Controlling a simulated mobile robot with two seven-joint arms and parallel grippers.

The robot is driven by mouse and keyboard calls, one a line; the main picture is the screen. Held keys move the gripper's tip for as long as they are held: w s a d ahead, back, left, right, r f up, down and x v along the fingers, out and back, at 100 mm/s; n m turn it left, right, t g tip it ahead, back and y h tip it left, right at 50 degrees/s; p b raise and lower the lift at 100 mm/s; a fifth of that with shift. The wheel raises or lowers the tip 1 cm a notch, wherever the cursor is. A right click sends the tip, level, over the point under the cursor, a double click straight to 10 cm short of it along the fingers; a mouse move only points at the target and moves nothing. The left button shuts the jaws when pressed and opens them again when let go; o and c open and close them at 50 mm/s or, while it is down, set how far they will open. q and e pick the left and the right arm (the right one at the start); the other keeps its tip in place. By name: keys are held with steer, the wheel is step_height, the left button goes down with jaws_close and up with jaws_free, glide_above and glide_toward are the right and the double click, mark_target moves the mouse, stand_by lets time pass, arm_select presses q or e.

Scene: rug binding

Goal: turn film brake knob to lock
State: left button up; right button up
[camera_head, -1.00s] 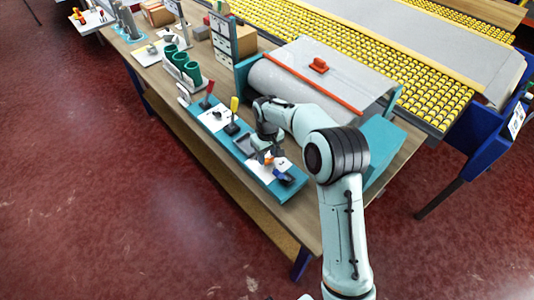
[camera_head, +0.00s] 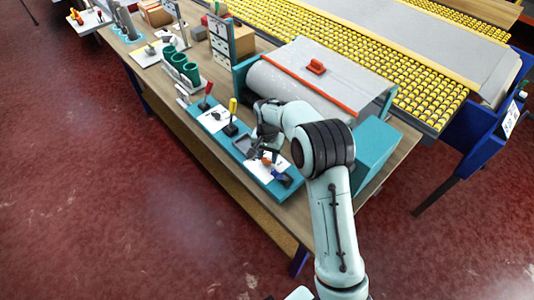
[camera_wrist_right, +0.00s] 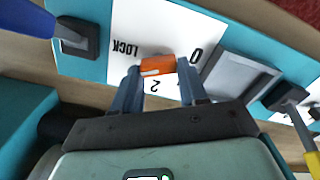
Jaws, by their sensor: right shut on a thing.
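The film brake knob (camera_wrist_right: 157,66) is orange, with a pale mark on its near side. It sits on a white dial plate (camera_wrist_right: 125,35) printed with LOCK, 0 and 2. My right gripper (camera_wrist_right: 160,72) is shut on the knob, one finger at each side. Where the knob's pointer aims is hard to tell. In the head view, the gripper (camera_head: 265,153) is above the near end of the teal control panel (camera_head: 208,133), and a little orange of the knob shows below it. My left gripper is not in view.
A blue-handled lever (camera_wrist_right: 72,32) stands close beside the dial, and a grey recessed tray (camera_wrist_right: 238,78) lies on its other side. A yellow-handled lever (camera_head: 232,108) and a red-handled one (camera_head: 206,95) stand farther along. The film roll (camera_head: 290,88) is behind the panel.

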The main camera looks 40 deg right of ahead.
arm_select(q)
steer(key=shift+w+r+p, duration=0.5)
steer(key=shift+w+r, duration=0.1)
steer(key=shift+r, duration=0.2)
arm_select(e)
steer(key=m, duration=0.5)
steer(key=shift+s, duration=0.1)
steer(key=shift+d+m, duration=0.1)
steer(key=shift+m, duration=0.3)
steer(key=o, duration=1.1)
steer(key=shift+c, duration=0.2)
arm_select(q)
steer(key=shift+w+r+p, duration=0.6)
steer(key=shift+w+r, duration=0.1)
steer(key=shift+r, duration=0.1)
arm_select(e)
step_height(320, 180, up, 13)
steer(key=shift+r, duration=0.2)
steer(key=shift+s+f, duration=0.1)
